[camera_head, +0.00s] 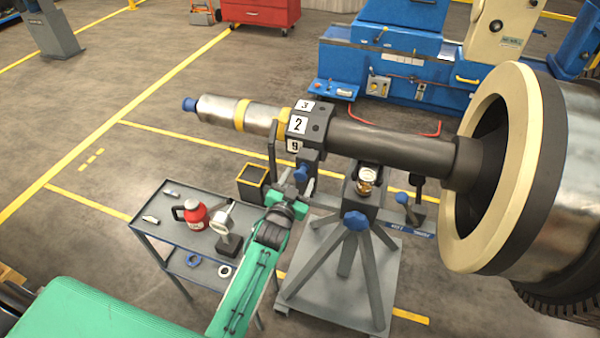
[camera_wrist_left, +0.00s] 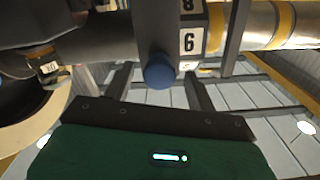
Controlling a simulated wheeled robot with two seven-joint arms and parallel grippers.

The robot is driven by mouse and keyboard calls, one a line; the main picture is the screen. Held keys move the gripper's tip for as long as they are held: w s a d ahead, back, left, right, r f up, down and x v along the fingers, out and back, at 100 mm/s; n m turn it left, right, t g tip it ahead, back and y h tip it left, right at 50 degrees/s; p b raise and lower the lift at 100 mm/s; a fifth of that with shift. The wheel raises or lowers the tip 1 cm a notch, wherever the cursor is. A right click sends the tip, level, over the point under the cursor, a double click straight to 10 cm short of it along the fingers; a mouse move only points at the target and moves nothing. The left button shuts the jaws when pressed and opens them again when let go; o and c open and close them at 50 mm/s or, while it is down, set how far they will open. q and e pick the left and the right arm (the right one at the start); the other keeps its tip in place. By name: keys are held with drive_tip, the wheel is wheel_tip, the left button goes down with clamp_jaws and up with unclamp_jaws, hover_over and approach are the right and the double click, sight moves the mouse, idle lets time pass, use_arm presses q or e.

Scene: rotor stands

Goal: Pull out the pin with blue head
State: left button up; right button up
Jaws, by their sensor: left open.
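The pin's blue head (camera_head: 301,173) shows just under the numbered collar (camera_head: 297,124) of the rotor shaft. In the left wrist view the round blue head (camera_wrist_left: 159,71) hangs below the collar, with a dark block above it. My left gripper (camera_head: 296,186) is open just below the head. In the wrist view its two dark fingers (camera_wrist_left: 158,82) stand on either side of the head, with a gap visible on both sides. The pin's shank is hidden. My right gripper is not in view.
A grey stand (camera_head: 343,255) with a large blue knob (camera_head: 356,220) is right of my arm. The big rotor drum (camera_head: 570,165) fills the right side. Open floor lies at upper left.

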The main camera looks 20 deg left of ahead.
use_arm(q)
drive_tip(key=shift+w, duration=1)
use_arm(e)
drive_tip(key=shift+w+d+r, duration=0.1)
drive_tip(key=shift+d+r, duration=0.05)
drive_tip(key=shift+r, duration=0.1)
